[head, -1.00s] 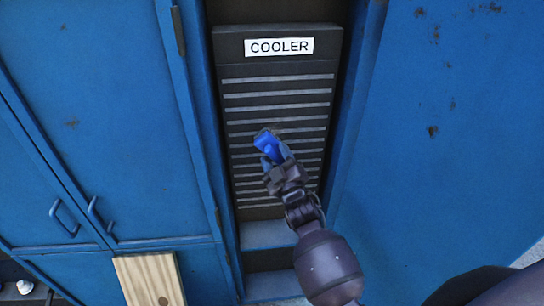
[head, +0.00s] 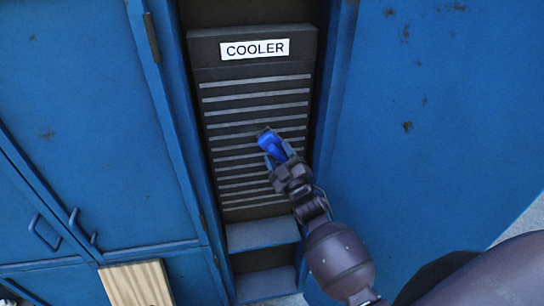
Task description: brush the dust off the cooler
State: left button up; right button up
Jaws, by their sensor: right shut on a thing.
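The cooler (head: 230,75) is a dark upright box with a white "COOLER" label and light horizontal slats down its front. It stands in an open bay of the blue cabinet. My right gripper (head: 275,152) is shut on a blue object (head: 272,146), which looks like a brush handle. It is in front of the middle slats, toward their right side. The far end of the blue object is dark, and I cannot tell whether it touches the slats. No separate dust patch can be made out on the cooler. My left gripper is not in view.
Blue cabinet doors (head: 95,110) with handles are shut at the left. A blue panel (head: 440,120) with rust spots stands close on the right of the bay. A ledge (head: 262,234) lies below the cooler. A wooden board (head: 136,285) is at the lower left.

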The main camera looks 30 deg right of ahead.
aim_at(260, 144)
jog(key=shift+s+d+r, duration=0.55)
jog(key=shift+d+r, duration=0.55)
jog(key=shift+d, duration=0.85)
jog(key=shift+w+a, duration=0.4)
jog(key=shift+a, duration=0.9)
jog(key=shift+w+a, duration=0.35)
jog(key=shift+a, duration=1)
jog(key=shift+w+a, duration=0.4)
jog(key=shift+a, duration=0.9)
jog(key=w+a+b, duration=0.2)
jog(key=a, duration=0.6)
jog(key=shift+w, duration=0.2)
